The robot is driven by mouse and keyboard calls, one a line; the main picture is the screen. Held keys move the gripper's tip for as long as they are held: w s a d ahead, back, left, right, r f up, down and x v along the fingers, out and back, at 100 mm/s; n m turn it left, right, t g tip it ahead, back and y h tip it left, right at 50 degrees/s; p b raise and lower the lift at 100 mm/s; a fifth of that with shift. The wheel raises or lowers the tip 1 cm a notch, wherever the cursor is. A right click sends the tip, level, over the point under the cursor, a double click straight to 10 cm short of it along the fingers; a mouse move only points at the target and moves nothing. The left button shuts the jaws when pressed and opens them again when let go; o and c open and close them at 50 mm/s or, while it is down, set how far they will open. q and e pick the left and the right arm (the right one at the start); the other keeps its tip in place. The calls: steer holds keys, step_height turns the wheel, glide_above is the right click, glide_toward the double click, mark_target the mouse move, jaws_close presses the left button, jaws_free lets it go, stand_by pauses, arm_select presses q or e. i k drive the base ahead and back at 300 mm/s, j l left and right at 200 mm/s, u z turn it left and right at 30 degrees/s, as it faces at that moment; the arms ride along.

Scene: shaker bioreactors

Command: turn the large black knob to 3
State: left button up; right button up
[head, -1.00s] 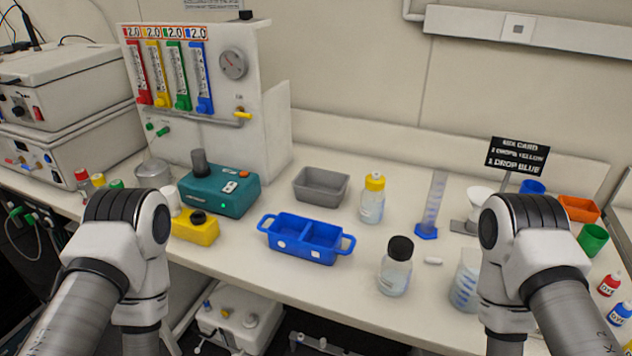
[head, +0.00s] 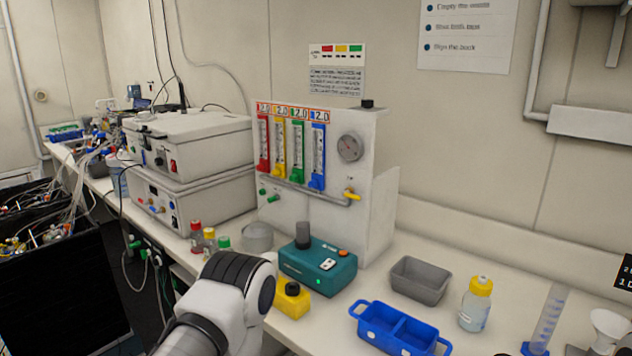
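The upper white instrument box (head: 195,142) stands on a lower white box (head: 190,198) at the left end of the bench. A dark round knob (head: 159,161) shows on the front of the upper box. It is small in view, and its pointer and any numbers cannot be read. A black round cap or knob (head: 292,288) also sits on the small yellow box (head: 287,302) near the front edge. I cannot tell for sure which one is the large black knob. My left arm comes in at the bottom, but its gripper is out of view. My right gripper is out of view.
The gas panel (head: 378,150) with coloured flow tubes stands behind the teal device (head: 318,270). Small capped bottles (head: 196,236) and a metal pot (head: 257,237) stand before the boxes. A grey tray (head: 420,281), blue tray (head: 398,328) and yellow-capped bottle (head: 476,303) are at right.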

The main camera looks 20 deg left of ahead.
mark_target(365, 103)
steer(key=i+j+u, duration=0.2)
steer(key=i+u, duration=0.15)
steer(key=z, duration=0.5)
steer(key=j+z, duration=0.4)
steer(key=k+j+z, duration=0.1)
steer(key=z, duration=0.3)
steer(key=k+j+z, duration=0.1)
steer(key=j+z, duration=0.3)
steer(key=k+j+z, duration=0.1)
steer(key=z, duration=0.3)
